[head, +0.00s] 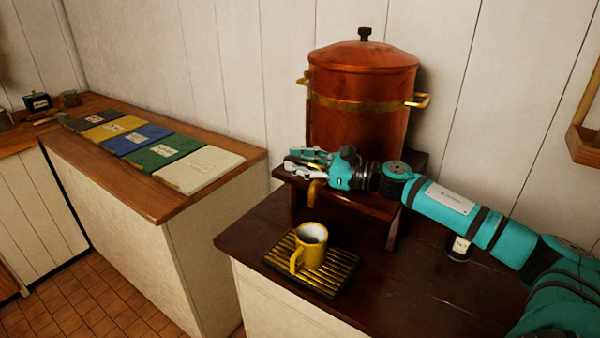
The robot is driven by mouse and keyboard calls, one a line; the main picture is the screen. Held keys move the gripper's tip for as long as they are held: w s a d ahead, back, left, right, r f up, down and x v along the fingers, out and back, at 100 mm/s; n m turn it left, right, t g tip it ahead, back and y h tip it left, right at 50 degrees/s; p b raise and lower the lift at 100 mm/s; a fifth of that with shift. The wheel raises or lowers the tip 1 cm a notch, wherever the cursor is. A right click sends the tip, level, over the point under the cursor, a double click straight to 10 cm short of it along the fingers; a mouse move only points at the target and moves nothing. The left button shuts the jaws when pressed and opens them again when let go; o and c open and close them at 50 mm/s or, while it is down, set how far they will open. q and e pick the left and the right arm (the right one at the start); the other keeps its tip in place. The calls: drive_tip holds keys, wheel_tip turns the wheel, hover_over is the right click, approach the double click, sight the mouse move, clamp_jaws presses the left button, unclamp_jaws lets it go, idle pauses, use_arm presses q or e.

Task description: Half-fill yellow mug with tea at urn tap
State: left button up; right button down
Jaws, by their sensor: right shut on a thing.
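The yellow mug (312,252) stands upright on a slatted brass drip tray (335,280) on the dark counter, its handle toward the front left. Its inside looks pale grey at the rim; the tea level cannot be made out. The copper urn (360,115) stands on a dark wooden stand behind. The brass spout of its tap (316,190) shows above the mug; the rest is hidden by my right gripper. My right gripper (305,162) reaches in from the right and is shut at the tap, on its handle, which is mostly hidden. My left gripper is out of view.
A small dark labelled jar (459,247) stands under my right arm. Left, a wooden-topped counter (150,200) holds a row of coloured labelled cloths or books (148,138). A wooden rack (585,140) hangs at the right wall. The dark counter's front right is clear.

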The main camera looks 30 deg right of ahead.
drive_tip(key=shift+r, duration=0.1)
drive_tip(key=c, duration=1.2)
unclamp_jaws()
drive_tip(key=shift+s, duration=0.1)
drive_tip(key=shift+o, duration=0.2)
drive_tip(key=shift+s+d+f, duration=0.2)
drive_tip(key=shift+s+d, duration=0.1)
drive_tip(key=shift+s, duration=0.1)
drive_tip(key=v, duration=1)
drive_tip(key=shift+s+d+r, duration=0.2)
drive_tip(key=shift+d, duration=0.2)
